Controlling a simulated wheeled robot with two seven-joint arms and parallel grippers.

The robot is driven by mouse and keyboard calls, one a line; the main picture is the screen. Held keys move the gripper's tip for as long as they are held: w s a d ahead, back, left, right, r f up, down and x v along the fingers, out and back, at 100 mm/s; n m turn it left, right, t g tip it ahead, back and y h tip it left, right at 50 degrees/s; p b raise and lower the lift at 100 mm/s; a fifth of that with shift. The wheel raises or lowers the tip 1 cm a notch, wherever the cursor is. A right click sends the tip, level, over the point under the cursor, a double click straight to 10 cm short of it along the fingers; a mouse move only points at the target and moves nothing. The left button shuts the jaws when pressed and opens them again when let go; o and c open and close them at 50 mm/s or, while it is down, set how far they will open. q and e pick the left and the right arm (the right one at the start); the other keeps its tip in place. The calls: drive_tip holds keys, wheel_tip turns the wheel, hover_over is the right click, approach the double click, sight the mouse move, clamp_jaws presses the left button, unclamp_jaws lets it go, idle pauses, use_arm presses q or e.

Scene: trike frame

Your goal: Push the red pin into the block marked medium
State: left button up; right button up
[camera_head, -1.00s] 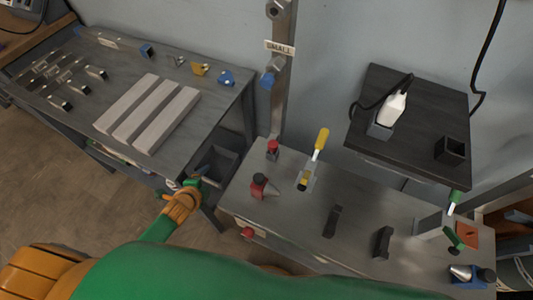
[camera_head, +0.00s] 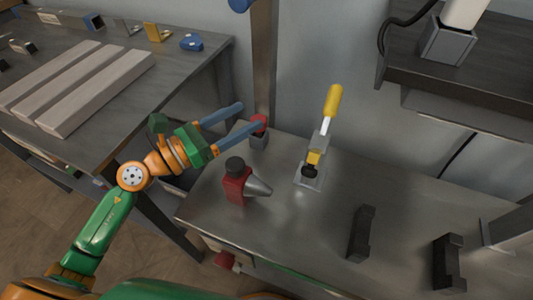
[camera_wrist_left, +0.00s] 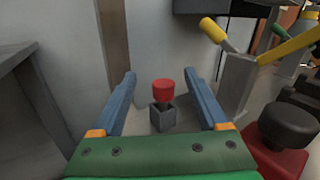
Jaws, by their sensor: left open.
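No marking can be read on the block. My right gripper is not in view.
A red tool with a black knob and grey cone (camera_head: 240,185) stands close in front of the pin. A yellow-handled toggle clamp (camera_head: 320,145) stands to the right. A metal post (camera_head: 264,60) rises behind. Two black brackets (camera_head: 361,233) stand farther right.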

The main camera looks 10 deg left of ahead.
sight(265, 118)
use_arm(q)
drive_tip(key=shift+s+d+f+m+g, duration=0.1)
drive_tip(key=shift+d+f+m+g, duration=0.1)
drive_tip(key=shift+f+m, duration=0.25)
drive_tip(key=shift+s+d+f+m+g, duration=0.1)
drive_tip(key=shift+f+m+g, duration=0.15)
drive_tip(key=shift+f, duration=0.35)
drive_tip(key=shift+w+d+r, duration=0.1)
drive_tip(key=shift+w+r, duration=0.05)
drive_tip(key=x, duration=0.6)
drive_tip(key=shift+p, duration=0.4)
drive_tip(key=shift+w+d, duration=0.2)
drive_tip(key=shift+w, duration=0.1)
clamp_jaws()
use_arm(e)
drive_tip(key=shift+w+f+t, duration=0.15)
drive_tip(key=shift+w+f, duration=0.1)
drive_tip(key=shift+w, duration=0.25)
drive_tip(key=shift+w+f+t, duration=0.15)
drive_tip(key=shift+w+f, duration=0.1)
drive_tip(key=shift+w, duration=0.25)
